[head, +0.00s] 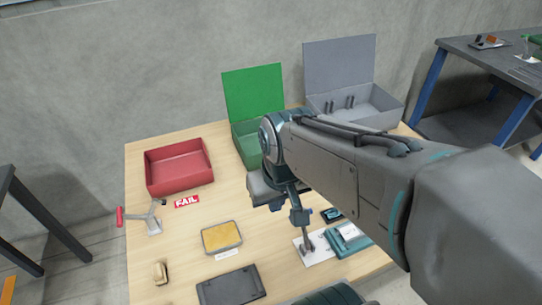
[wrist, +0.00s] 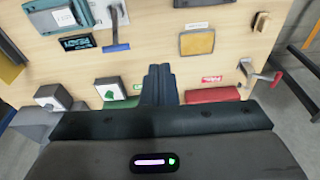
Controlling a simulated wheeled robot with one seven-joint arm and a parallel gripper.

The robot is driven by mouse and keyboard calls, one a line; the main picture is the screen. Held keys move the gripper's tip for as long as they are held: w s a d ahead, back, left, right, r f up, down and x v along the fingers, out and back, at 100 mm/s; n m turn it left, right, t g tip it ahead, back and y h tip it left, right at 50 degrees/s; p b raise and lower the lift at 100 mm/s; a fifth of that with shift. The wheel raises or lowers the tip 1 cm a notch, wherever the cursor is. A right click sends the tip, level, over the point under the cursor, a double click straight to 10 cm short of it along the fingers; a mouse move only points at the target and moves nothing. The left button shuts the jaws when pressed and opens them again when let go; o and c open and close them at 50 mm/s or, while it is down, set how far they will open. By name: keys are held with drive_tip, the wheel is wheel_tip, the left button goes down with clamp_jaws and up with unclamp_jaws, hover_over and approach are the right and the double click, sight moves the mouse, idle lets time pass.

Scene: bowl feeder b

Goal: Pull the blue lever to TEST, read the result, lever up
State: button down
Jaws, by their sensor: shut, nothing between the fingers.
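The blue lever (wrist: 117,46) stands beside the teal tester (wrist: 75,14) in the wrist view, its crossbar handle towards my gripper. In the head view the lever (head: 301,217) rises from a white plate, and the teal tester (head: 348,241) is to its right. A small dark display (wrist: 76,43) shows cyan characters that I cannot read surely; it also shows in the head view (head: 332,214). My gripper (wrist: 160,72) is shut and empty, to the right of the lever handle in the wrist view and apart from it. My arm hides part of the table in the head view.
A red bin (head: 178,167) with a FAIL label (head: 187,202) stands at the left. Open green (head: 253,92) and grey (head: 340,62) boxes stand at the back. A yellow pad (head: 221,237) and a dark tray (head: 230,287) lie in front. A red-handled fixture (head: 140,215) is at the left edge.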

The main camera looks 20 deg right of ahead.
drive_tip(key=w+d+f+g+b, duration=0.1)
drive_tip(key=w+d+f+b, duration=0.1)
drive_tip(key=w+d+f, duration=0.4)
drive_tip(key=w+d+f+g+b, duration=0.1)
drive_tip(key=w+d+f, duration=0.4)
drive_tip(key=w, duration=0.5)
wheel_tip(320, 180, down, 3)
drive_tip(key=shift+w+d+r+g+b, duration=0.15)
drive_tip(key=shift+d+r+g+b, duration=0.05)
drive_tip(key=shift+d+g+b, duration=0.25)
drive_tip(key=s+f+b, duration=0.1)
drive_tip(key=s+f, duration=0.3)
drive_tip(key=f, duration=0.4)
drive_tip(key=shift+s+f, duration=0.15)
drive_tip(key=shift+s, duration=0.1)
drive_tip(key=shift+d, duration=0.1)
